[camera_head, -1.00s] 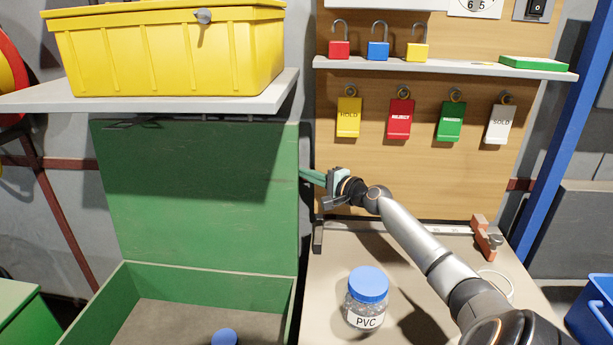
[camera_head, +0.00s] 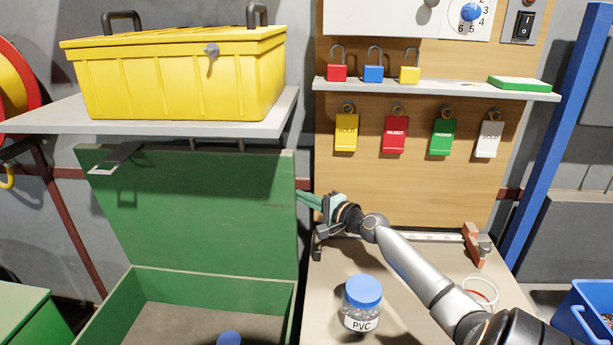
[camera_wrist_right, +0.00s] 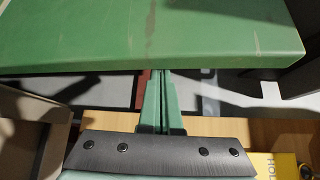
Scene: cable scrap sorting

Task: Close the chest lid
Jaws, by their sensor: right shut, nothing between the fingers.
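The green chest (camera_head: 212,285) stands at the lower left in the head view, its inside showing. Its green lid (camera_head: 200,215) stands raised at the back, under the shelf. My right gripper (camera_head: 303,196) is at the lid's right edge, its green fingers pointing left and their tips partly hidden by the lid. In the right wrist view the shut fingers (camera_wrist_right: 158,95) reach to the edge of the lid (camera_wrist_right: 150,35), with nothing between them. I cannot tell whether they touch it. My left gripper is not in view.
A yellow toolbox (camera_head: 175,80) sits on the grey shelf (camera_head: 200,125) above the lid. A PVC jar (camera_head: 361,305) with a blue cap stands on the workbench (camera_head: 330,285) right of the chest. A blue object (camera_head: 229,339) shows in the chest. Tags hang on the back board.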

